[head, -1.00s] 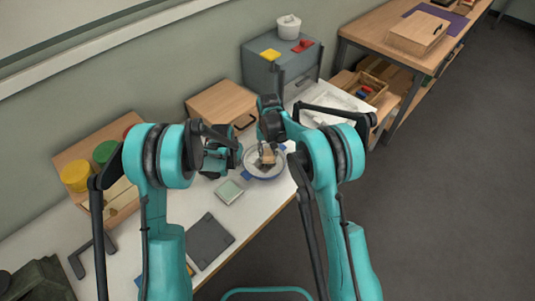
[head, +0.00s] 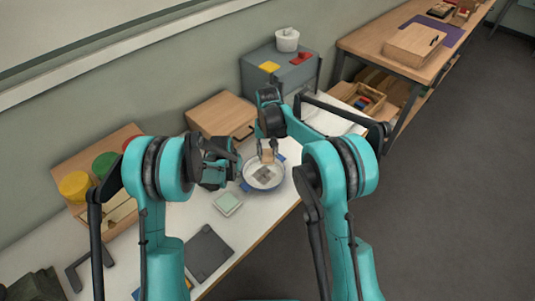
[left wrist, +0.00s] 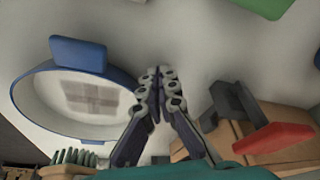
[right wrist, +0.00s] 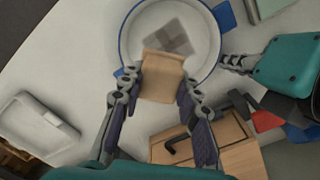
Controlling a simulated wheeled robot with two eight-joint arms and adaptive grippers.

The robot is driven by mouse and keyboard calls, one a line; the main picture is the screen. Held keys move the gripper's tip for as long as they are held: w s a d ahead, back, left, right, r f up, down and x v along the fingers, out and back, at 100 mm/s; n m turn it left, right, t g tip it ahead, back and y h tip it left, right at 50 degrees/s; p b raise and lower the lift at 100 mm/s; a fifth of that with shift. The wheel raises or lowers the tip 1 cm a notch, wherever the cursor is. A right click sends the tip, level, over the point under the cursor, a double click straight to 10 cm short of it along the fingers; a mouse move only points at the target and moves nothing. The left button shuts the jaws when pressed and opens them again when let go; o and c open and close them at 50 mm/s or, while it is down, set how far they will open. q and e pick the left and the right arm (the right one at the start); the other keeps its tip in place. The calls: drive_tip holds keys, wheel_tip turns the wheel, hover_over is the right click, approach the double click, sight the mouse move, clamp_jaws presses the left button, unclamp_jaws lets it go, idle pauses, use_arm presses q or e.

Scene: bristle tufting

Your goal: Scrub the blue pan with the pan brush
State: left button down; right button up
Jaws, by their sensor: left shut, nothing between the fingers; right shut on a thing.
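The blue pan (head: 249,186) stands on the white table. It has a pale inside, blue side handles and a grey checkered patch (head: 264,174) on its floor. The pan also shows in the left wrist view (left wrist: 30,98) and right wrist view (right wrist: 128,32). My right gripper (head: 267,150) is shut on the pan brush, a light wooden block (right wrist: 162,76), over the pan's far part. Its bristles are hidden, and I cannot tell whether it touches the pan. My left gripper (left wrist: 158,75) is shut and empty, beside the pan on its left in the head view.
A square green-topped pad (head: 228,204) lies left of the pan and a dark plate (head: 207,250) lies nearer. A wooden box (head: 220,112) stands behind, with a grey cabinet (head: 280,72) farther back. Yellow, green and red lidded jars stand at the left.

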use_arm(q)
drive_tip(key=shift+r, duration=3.05)
drive_tip(key=v, duration=1.2)
